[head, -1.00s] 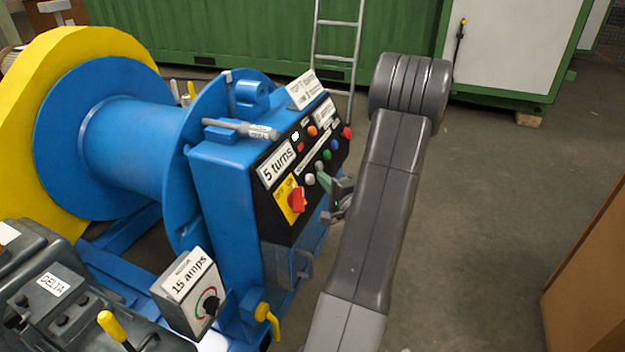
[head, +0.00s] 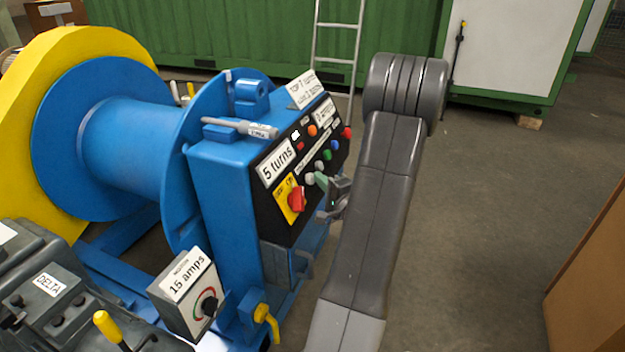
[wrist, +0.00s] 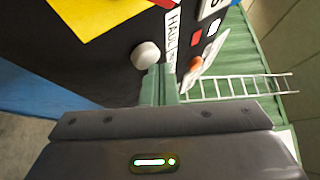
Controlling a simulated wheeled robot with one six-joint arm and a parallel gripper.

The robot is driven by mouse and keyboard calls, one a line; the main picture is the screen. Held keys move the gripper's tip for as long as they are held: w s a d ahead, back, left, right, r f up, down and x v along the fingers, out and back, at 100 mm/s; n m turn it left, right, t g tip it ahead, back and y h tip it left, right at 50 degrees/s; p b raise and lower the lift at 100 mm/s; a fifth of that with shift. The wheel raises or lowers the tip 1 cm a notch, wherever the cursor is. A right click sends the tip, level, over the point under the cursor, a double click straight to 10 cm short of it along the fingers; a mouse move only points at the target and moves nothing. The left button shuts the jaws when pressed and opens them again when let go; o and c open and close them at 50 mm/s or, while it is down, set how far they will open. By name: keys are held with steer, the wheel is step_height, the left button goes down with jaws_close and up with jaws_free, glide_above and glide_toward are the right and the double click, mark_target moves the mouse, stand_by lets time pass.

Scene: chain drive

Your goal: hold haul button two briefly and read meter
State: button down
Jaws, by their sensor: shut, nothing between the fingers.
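The black control panel (head: 266,204) sits on the blue winch cabinet. It carries a row of pale, green, blue and red buttons, with a pale button (head: 309,179) at the near end. My gripper (head: 320,180) is shut and empty, its greenish fingers pointing at the panel beside the pale buttons. In the wrist view a round pale button (wrist: 146,55) shows just left of my fingers (wrist: 160,88), near a strip reading "HAUL". The fingers hide what is under their tips; I cannot tell whether they touch a button. A "5 turns" plate (head: 276,162) and a "15 amps" plate (head: 187,275) are readable.
A yellow plate with a red rotary switch (head: 297,199) sits low on the panel. A marker-like grey tool (head: 240,127) lies on the cabinet top. The blue drum (head: 125,145) is at left, a ladder (head: 335,58) behind. Open floor (head: 480,230) lies right of my arm.

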steer(key=shift+w+a+f+b, duration=0.1)
steer(key=shift+a+f+b, duration=0.1)
steer(key=shift+a+b, duration=0.2)
steer(key=shift+d, duration=0.1)
stand_by(3.5)
steer(key=shift+s+d+r, duration=0.25)
steer(key=shift+d+r, duration=0.2)
steer(key=shift+d, duration=0.3)
steer(key=shift+s+d+r, duration=0.25)
steer(key=shift+d+r, duration=0.1)
steer(key=shift+d, duration=0.35)
steer(key=shift+s+d+r, duration=0.2)
steer(key=shift+d+r, duration=0.2)
steer(key=shift+d, duration=0.35)
steer(key=shift+s+d+r, duration=0.25)
steer(key=shift+d+r, duration=0.1)
steer(key=shift+d, duration=0.35)
steer(key=p, duration=0.1)
steer(key=a+p, duration=0.2)
steer(key=shift+w+f, duration=0.3)
steer(key=shift+w, duration=0.05)
